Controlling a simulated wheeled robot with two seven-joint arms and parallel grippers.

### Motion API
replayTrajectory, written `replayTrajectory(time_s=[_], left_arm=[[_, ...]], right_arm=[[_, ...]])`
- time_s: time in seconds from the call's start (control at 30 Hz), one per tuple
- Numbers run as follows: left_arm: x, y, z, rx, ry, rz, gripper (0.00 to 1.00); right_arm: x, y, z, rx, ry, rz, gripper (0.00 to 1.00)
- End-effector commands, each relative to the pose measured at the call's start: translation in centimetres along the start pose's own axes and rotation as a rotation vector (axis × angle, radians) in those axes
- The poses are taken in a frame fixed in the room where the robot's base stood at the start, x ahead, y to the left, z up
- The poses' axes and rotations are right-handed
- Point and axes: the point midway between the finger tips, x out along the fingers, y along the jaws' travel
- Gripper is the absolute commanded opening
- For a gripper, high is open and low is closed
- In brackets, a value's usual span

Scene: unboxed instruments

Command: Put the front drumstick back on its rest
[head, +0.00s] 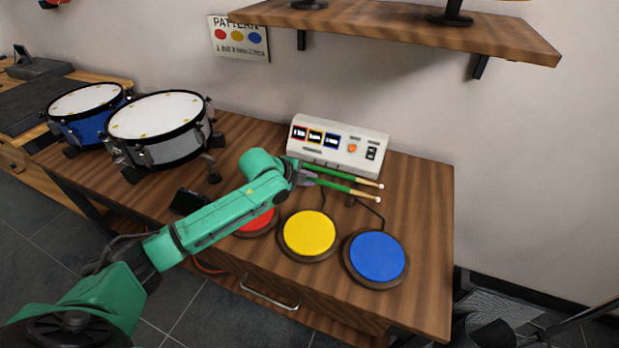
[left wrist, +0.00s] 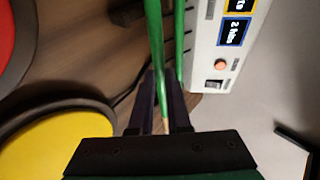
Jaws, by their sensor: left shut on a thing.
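Two green drumsticks with pale tips lie nearly parallel in front of the white control box. The front drumstick (head: 345,188) is held by my left gripper (head: 306,179) at its left end, and its tip points right. In the left wrist view the held stick (left wrist: 155,50) runs between the two dark fingers (left wrist: 162,115). The back drumstick (head: 340,172) lies just behind it, close beside it, and shows in the wrist view (left wrist: 180,40). A small dark piece (head: 349,201) below the front stick may be its rest; contact is unclear.
The control box (head: 338,148) stands close behind the sticks. Red (head: 254,222), yellow (head: 309,233) and blue (head: 377,257) pads lie in front, with cables between. Drums (head: 160,130) stand at left. A shelf (head: 400,28) hangs above. The table's right end is clear.

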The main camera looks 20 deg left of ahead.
Motion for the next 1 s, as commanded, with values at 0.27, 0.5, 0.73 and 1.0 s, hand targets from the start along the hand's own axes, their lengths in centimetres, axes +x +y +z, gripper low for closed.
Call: replayTrajectory(time_s=[0.27,0.5,0.73,1.0], left_arm=[[0.3,0.3,0.1,0.0,0.0,0.0,0.0],[0.8,0.8,0.2,0.0,0.001,-0.001,0.0],[1.1,1.1,0.3,0.0,0.0,-0.001,0.0],[1.1,1.1,0.3,0.0,0.0,-0.001,0.46]], right_arm=[[0.2,-0.1,0.0,0.0,0.0,-0.001,0.0],[0.4,-0.1,0.0,0.0,0.0,-0.002,0.0],[0.6,-0.3,0.0,-0.001,0.0,-0.004,0.0],[0.6,-0.3,0.0,-0.001,0.0,-0.004,0.0]])
